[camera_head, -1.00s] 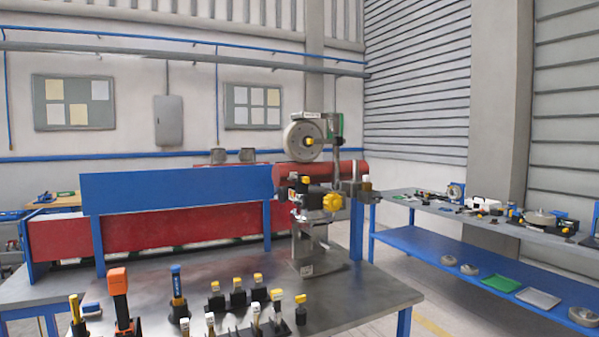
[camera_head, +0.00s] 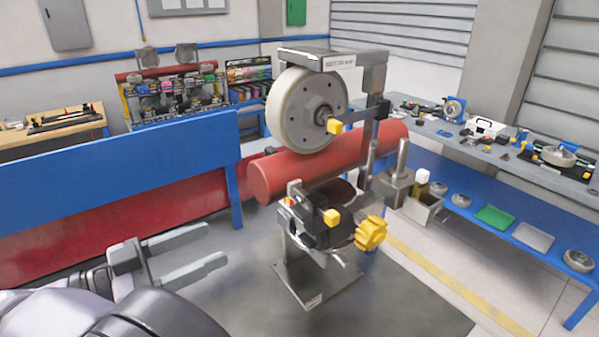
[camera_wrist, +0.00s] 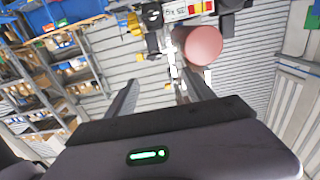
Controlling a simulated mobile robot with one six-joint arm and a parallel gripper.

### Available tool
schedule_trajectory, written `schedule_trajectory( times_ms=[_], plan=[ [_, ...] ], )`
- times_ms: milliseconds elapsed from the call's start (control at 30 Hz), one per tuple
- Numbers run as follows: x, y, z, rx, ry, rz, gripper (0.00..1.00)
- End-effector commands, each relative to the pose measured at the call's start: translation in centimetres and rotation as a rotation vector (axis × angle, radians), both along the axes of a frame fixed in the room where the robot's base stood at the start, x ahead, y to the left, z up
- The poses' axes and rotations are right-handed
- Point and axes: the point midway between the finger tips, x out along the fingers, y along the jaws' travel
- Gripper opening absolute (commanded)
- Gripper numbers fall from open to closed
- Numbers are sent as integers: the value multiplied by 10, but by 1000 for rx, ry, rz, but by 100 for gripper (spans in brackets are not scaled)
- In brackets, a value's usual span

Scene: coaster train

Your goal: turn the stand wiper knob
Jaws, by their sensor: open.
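A lobed yellow knob (camera_head: 371,235) sits at the lower right of the stand. A smaller square yellow knob (camera_head: 331,217) is on the black block, and another yellow knob (camera_head: 335,127) is at the wheel hub. Which one is the wiper knob is not marked. My gripper (camera_head: 216,244) is open and empty, left of the stand and apart from it. Its fingers also show in the wrist view (camera_wrist: 160,80).
A red cylinder (camera_head: 330,165) lies behind the stand's post. A blue panel (camera_head: 120,190) stands behind on the left. A side bench (camera_head: 560,180) with parts and a blue lower shelf is at the right.

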Motion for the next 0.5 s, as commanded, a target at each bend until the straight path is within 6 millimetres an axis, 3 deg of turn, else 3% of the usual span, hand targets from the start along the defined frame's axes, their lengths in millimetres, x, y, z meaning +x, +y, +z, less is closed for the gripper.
schedule_trajectory(
  times_ms=[133,500],
  plan=[
    [16,-25,-8,1,-4,-4,62],
    [77,-115,-4,0,0,-5,62]
  ],
)
